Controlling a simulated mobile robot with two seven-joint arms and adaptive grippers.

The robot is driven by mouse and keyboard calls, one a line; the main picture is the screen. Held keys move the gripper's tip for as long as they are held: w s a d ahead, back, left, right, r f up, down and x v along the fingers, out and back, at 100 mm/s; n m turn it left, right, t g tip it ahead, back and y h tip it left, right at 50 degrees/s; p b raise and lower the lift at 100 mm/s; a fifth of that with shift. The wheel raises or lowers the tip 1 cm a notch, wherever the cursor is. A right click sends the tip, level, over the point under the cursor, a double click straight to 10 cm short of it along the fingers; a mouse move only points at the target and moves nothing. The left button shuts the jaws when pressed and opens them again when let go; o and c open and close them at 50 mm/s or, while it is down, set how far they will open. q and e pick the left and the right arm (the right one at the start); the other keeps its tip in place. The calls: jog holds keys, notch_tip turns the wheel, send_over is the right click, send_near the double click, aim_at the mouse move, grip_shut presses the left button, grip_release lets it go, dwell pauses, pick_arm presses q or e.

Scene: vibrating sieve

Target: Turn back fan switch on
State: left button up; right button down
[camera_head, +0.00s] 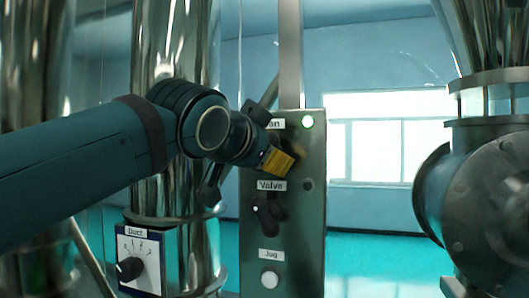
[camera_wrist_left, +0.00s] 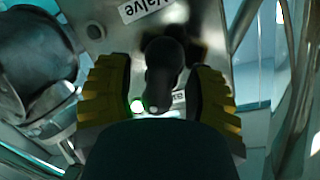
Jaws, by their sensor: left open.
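The metal control panel (camera_head: 313,235) stands upright in the middle of the head view. In the left wrist view the black fan switch (camera_wrist_left: 165,62) lies between the yellow fingers of my open left gripper (camera_wrist_left: 164,100). Gaps show on both sides of the switch, and I see no clear contact. The lit lamp (camera_wrist_left: 137,105) is near the left finger. In the head view the fan switch is hidden behind the gripper.
Below are the Valve label (camera_head: 271,185), the black valve switch (camera_head: 266,213) and the Jog button (camera_head: 270,279). A Duct dial box (camera_head: 138,268) is at lower left. Shiny pipes (camera_head: 178,45) stand left, and a large round metal housing (camera_head: 490,195) is at right.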

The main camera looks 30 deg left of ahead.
pick_arm(q)
jog(key=v, duration=1.2)
dwell(0.3)
